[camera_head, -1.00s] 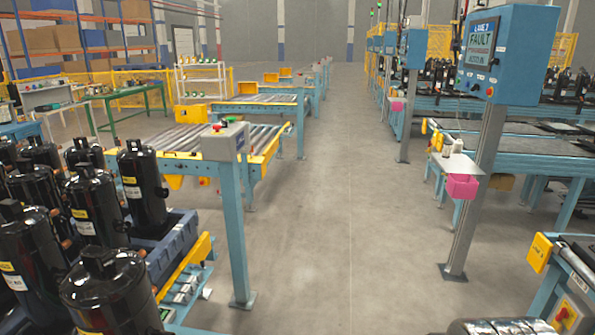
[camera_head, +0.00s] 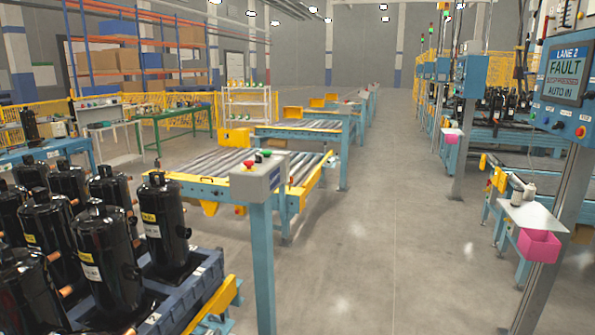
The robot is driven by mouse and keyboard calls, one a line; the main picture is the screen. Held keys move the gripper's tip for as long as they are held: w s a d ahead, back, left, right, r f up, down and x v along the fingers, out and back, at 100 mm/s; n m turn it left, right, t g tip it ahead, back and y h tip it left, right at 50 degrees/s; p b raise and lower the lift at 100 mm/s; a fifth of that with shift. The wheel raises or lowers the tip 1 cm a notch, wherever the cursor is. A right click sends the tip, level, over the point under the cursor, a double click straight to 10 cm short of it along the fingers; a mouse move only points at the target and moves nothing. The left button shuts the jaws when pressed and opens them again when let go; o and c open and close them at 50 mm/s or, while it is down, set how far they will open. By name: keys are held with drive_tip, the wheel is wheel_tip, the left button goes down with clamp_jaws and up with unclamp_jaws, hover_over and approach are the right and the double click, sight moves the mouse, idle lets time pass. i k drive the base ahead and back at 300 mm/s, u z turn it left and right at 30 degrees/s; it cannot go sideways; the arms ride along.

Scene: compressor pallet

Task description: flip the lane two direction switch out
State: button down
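A blue control cabinet (camera_head: 563,82) stands on a grey post at the right edge of the head view. Its screen (camera_head: 565,75) reads LANE 2, FAULT, a blurred line and AUTO IN. Several small knobs and buttons sit below the screen, with a red one (camera_head: 581,131) at the lower right. I cannot tell which of them is the direction switch or how it is set. A grey control box (camera_head: 262,172) on a blue post, with a red and a green button on top, stands left of centre. My gripper is not in view.
Black compressors (camera_head: 104,240) crowd a blue pallet (camera_head: 190,300) at the lower left. A roller conveyor (camera_head: 215,165) lies behind the grey box. A pink bin (camera_head: 539,246) hangs below a small shelf at right. The aisle floor (camera_head: 370,220) is clear.

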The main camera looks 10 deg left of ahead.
sight(258, 160)
drive_tip(key=i, duration=2.7)
drive_tip(key=u, duration=2.6)
